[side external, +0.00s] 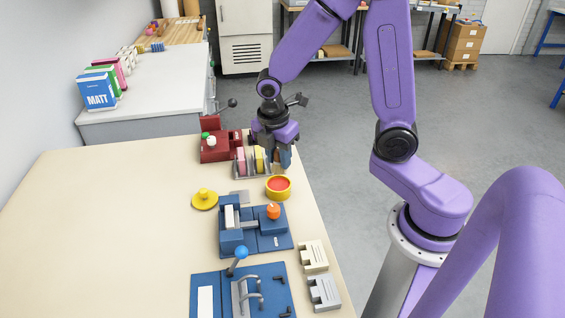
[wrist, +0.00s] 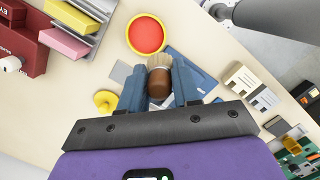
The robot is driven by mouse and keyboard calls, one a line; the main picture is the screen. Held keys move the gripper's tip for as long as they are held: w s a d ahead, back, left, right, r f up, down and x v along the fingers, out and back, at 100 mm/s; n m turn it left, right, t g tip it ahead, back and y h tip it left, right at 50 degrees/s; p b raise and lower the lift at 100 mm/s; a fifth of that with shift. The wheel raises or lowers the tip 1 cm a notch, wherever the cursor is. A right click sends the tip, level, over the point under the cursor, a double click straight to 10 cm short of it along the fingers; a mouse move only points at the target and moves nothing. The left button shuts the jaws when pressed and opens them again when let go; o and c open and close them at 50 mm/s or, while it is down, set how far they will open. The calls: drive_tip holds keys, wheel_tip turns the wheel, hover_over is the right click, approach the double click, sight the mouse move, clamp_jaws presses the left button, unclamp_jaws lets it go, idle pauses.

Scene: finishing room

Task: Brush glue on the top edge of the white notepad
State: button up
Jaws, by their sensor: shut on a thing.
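My gripper (wrist: 159,88) is shut on a brush (wrist: 159,82) with a brown handle and pale bristles, held between its blue fingers. In the side view my gripper (side external: 284,160) is above the table, just behind the yellow pot (side external: 278,188) with red contents; the brush cannot be made out there. The pot also shows ahead of the bristles in the wrist view (wrist: 147,36), apart from them. A white block (side external: 230,217), probably the white notepad, stands in a blue fixture (side external: 262,242) in front of the pot. Its top edge is too small to judge.
A rack (side external: 240,173) with pink and yellow pads stands left of my gripper, beside a red machine (side external: 215,150). A yellow knobbed lid (side external: 204,200) lies left of the pot. A second blue fixture (side external: 208,284) is nearer. The table's left side is clear.

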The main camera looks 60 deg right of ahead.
drive_tip(key=shift+w+d+f, duration=0.4)
drive_tip(key=shift+d+f, duration=0.1)
drive_tip(key=shift+f, duration=0.75)
drive_tip(key=shift+w+d+f, duration=0.4)
drive_tip(key=shift+d+f, duration=0.1)
drive_tip(key=shift+f, duration=0.8)
drive_tip(key=shift+w+d+f, duration=0.4)
drive_tip(key=shift+d+f, duration=0.1)
drive_tip(key=shift+f, duration=0.75)
drive_tip(key=shift+f, duration=0.6)
wheel_tip(320, 180, up, 7)
idle(0.4)
idle(0.5)
